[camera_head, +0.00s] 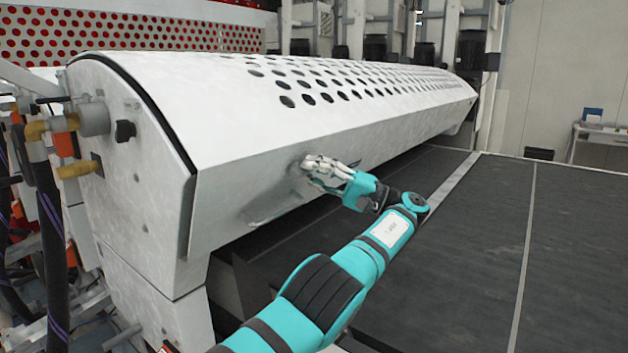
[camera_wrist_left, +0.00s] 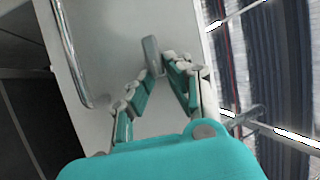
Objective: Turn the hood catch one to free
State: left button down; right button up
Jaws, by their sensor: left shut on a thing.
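The white hood (camera_head: 260,150) of the roller coater stretches across the head view. My left gripper (camera_head: 318,168) is at the lower front face of the hood. In the left wrist view my left gripper (camera_wrist_left: 156,72) has its two fingers on either side of a small grey upright catch (camera_wrist_left: 151,52). The fingers are closed on it near its lower part, and its upper end shows above them. In the head view the fingers cover the catch. I cannot read from these views which position it is in. My right gripper is not in view.
A bent metal handle (camera_wrist_left: 72,55) is fixed to the hood left of the catch in the wrist view. A dark conveyor bed (camera_head: 450,250) lies below and right of the hood. Hoses and fittings (camera_head: 50,128) crowd the hood's left end.

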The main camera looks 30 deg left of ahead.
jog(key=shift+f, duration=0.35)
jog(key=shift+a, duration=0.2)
